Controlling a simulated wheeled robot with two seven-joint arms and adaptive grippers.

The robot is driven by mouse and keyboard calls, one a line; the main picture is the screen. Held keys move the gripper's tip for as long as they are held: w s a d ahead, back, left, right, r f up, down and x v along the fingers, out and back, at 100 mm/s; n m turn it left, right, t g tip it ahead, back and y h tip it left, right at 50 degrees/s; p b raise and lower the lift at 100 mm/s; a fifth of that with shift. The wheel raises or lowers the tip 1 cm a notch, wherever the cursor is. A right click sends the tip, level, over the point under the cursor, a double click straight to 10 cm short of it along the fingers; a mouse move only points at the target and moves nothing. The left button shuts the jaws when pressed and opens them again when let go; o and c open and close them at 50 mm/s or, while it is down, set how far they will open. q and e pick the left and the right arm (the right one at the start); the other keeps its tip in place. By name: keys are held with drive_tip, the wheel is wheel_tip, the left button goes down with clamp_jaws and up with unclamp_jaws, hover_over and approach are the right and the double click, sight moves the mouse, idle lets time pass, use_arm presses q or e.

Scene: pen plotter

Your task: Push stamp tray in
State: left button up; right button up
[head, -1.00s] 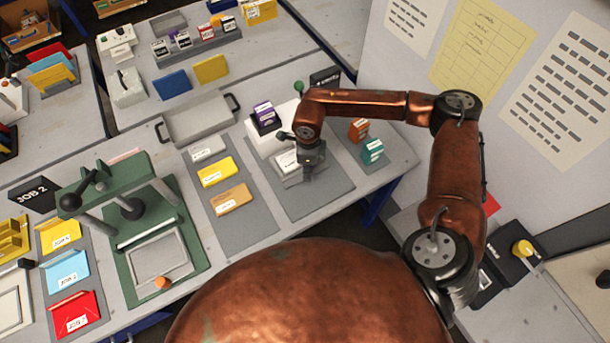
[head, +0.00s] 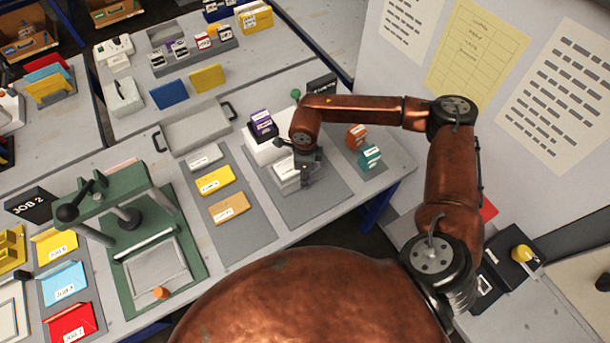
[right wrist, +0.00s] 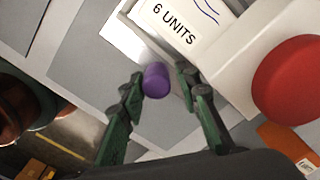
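The white stamp machine (head: 262,150) stands on a grey mat with a purple stamp block (head: 263,125) on top. A pale tray (head: 284,174) sticks out at its front. In the right wrist view a card marked "6 UNITS" (right wrist: 175,35) lies there, with a purple knob (right wrist: 156,80) in front. My right gripper (head: 308,180) is beside the tray in the head view. In the right wrist view its green fingers (right wrist: 158,80) are apart, one on each side of the knob, with narrow gaps visible. Whether they touch the tray is unclear. My left gripper is not in view.
A red button (right wrist: 290,80) is right of the fingers in the right wrist view. Orange (head: 356,137) and teal (head: 370,157) blocks stand to the right. A yellow block (head: 215,180) lies left of the machine. The green press (head: 125,205) stands further left.

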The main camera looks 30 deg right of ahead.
wheel_tip(320, 180, up, 12)
idle(0.4)
drive_tip(key=shift+f, duration=0.1)
idle(0.3)
